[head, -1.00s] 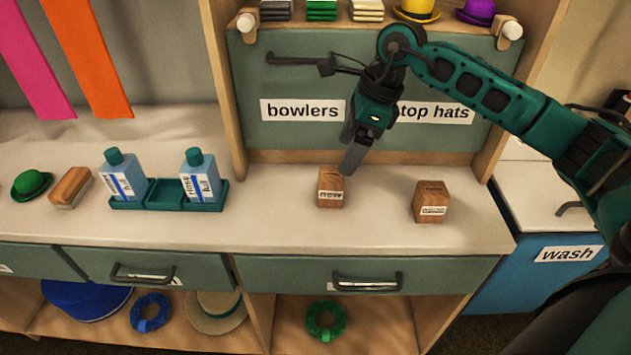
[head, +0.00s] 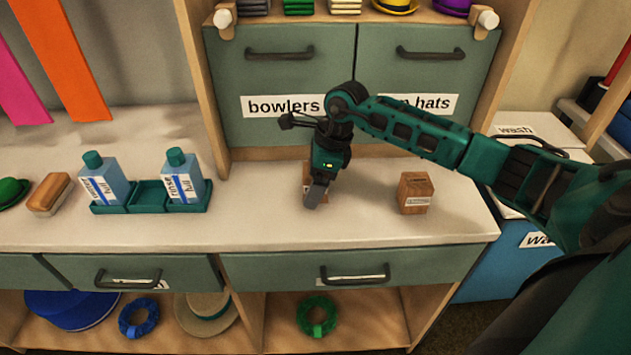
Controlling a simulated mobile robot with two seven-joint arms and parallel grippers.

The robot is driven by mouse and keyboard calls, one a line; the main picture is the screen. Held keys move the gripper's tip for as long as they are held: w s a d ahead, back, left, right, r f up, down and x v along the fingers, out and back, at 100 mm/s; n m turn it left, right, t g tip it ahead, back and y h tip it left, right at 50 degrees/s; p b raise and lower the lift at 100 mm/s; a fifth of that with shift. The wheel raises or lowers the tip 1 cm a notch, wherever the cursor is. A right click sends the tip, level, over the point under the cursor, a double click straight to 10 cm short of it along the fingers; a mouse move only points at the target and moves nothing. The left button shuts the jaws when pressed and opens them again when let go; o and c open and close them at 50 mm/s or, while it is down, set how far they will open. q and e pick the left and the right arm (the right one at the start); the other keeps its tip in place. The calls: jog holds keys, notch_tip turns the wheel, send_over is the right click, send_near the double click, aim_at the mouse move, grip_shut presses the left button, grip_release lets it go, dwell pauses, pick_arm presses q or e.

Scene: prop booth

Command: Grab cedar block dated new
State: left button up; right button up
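The cedar block labelled "new" (head: 307,181) stands on the pale counter, mostly hidden behind my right gripper. Its label read "new" a second ago and is covered now. My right gripper (head: 316,196) points down at this block, its grey fingers overlapping it in the picture. I cannot tell whether the fingers touch it, straddle it or are in front of it, or how far open they are. A second wooden block (head: 415,193) stands to the right, with a small label too fine to read. My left gripper is not in view.
A teal tray (head: 147,197) with two blue bottles, a brush (head: 49,194) and a green hat (head: 12,191) stand on the left. The "bowlers" drawer (head: 282,77) is behind the blocks. Counter between tray and blocks is clear. A blue wash bin (head: 497,270) is at right.

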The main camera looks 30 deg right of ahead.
jog(key=shift+f, duration=0.15)
jog(key=c, duration=1.1)
